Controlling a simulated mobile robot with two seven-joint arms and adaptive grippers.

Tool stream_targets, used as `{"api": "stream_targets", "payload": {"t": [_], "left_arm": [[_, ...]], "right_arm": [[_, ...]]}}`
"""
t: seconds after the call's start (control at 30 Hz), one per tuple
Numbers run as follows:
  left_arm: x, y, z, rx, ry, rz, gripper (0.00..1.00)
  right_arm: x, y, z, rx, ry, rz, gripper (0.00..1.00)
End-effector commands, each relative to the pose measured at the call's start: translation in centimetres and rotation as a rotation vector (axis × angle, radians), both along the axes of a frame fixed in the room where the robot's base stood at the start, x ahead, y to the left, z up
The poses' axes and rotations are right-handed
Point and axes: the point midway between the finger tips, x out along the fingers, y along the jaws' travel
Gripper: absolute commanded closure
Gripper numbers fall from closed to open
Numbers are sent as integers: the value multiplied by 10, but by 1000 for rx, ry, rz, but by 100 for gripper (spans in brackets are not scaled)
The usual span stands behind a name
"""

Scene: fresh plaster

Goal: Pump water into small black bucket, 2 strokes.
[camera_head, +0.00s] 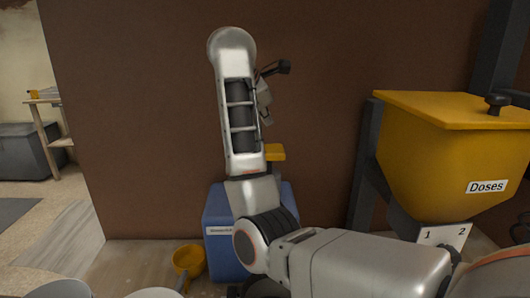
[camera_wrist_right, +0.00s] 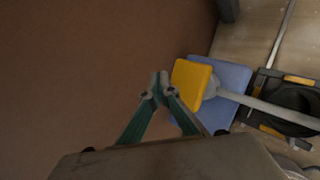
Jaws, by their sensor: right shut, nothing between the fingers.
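The blue water container (camera_head: 222,262) stands against the brown wall, partly hidden behind my right arm. Its yellow pump head (camera_head: 275,152) shows just right of the arm, and also in the right wrist view (camera_wrist_right: 188,86). A pale spout (camera_wrist_right: 268,106) runs from the pump towards a black bucket (camera_wrist_right: 290,98) with yellow parts at the right edge. My right gripper (camera_wrist_right: 160,84) is shut and empty, its fingertips just left of the pump head in that view; contact cannot be told. In the head view it is mostly hidden by the arm. My left gripper is out of view.
A yellow scoop (camera_head: 188,260) is on the floor left of the container. A yellow hopper (camera_head: 440,140) marked "Doses" stands at the right on dark supports, with a card (camera_head: 444,236) reading 1 and 2 below. A wooden table (camera_head: 50,120) and grey bin (camera_head: 22,152) are far left.

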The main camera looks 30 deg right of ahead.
Motion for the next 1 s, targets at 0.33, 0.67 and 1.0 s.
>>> {"api": "stream_targets", "payload": {"t": [0.33,0.67,1.0], "left_arm": [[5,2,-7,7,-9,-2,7],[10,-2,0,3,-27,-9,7],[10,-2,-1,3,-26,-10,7]], "right_arm": [[1,0,-45,0,4,1,100],[0,0,-52,0,-1,-1,100],[0,0,-51,-1,0,-1,100]]}}
